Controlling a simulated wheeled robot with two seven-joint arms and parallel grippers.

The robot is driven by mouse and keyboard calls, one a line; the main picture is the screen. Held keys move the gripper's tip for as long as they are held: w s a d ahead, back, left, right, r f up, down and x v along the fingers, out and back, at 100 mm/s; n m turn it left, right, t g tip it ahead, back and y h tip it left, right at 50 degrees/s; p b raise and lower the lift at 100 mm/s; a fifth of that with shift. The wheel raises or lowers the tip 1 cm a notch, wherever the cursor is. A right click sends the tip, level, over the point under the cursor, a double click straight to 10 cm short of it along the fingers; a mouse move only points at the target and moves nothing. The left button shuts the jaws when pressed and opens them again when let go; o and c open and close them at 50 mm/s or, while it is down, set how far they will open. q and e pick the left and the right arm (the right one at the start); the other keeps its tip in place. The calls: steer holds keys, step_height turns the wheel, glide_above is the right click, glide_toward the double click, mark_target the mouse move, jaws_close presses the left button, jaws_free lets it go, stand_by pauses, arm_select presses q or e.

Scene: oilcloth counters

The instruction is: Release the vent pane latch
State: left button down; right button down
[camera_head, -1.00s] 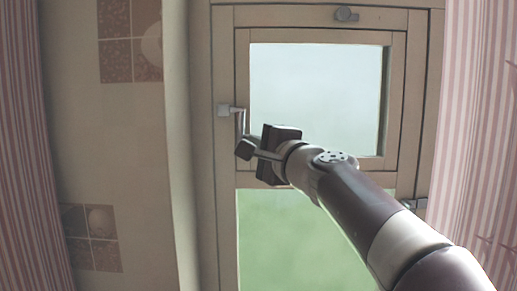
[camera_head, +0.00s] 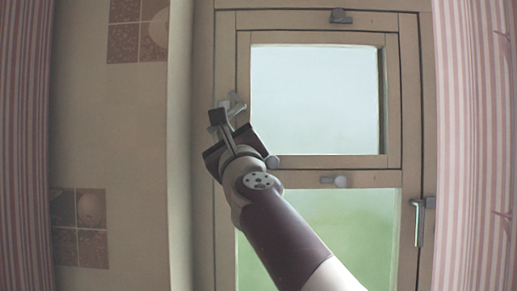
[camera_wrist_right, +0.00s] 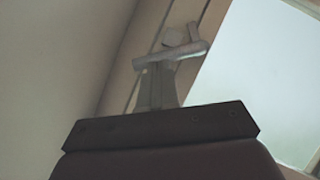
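The vent pane (camera_head: 316,100) is the small upper window, and its frame sits flush in the surround. Its grey latch (camera_head: 238,103) is on the left side, with the lever tilted up to the right. My right gripper (camera_head: 220,120) is at the latch, just below the lever, and hides part of it. In the right wrist view the lever (camera_wrist_right: 172,53) lies crosswise at the fingertips (camera_wrist_right: 158,72). The fingers look close together there, with the lever across their tips rather than between them; whether they touch it is unclear. My left gripper is out of view.
A larger pane (camera_head: 352,225) lies below, with its own handle (camera_head: 418,222) at right. Small fittings sit at the top (camera_head: 340,16) and on the middle rail (camera_head: 335,181). Striped curtains hang at left (camera_head: 25,150) and right (camera_head: 480,150). A tiled wall (camera_head: 120,130) is at left.

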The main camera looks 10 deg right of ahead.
steer(key=a+m+h, duration=0.1)
steer(key=m+h, duration=0.1)
steer(key=m, duration=0.1)
steer(key=r+m+h+p, duration=0.1)
steer(key=m+h, duration=0.1)
steer(key=m, duration=0.1)
steer(key=w+a+r+m+h, duration=0.1)
steer(key=m+h, duration=0.2)
steer(key=m, duration=0.1)
steer(key=shift+a+r+t, duration=0.25)
steer(key=shift+a+t, duration=0.05)
steer(key=shift+a+r, duration=0.1)
steer(key=w+f+b+v, duration=0.1)
steer(key=f+b+v, duration=0.1)
steer(key=b+v, duration=0.9)
steer(key=shift+s+a+f, duration=0.2)
steer(key=shift+s+f, duration=0.3)
steer(key=shift+f, duration=0.2)
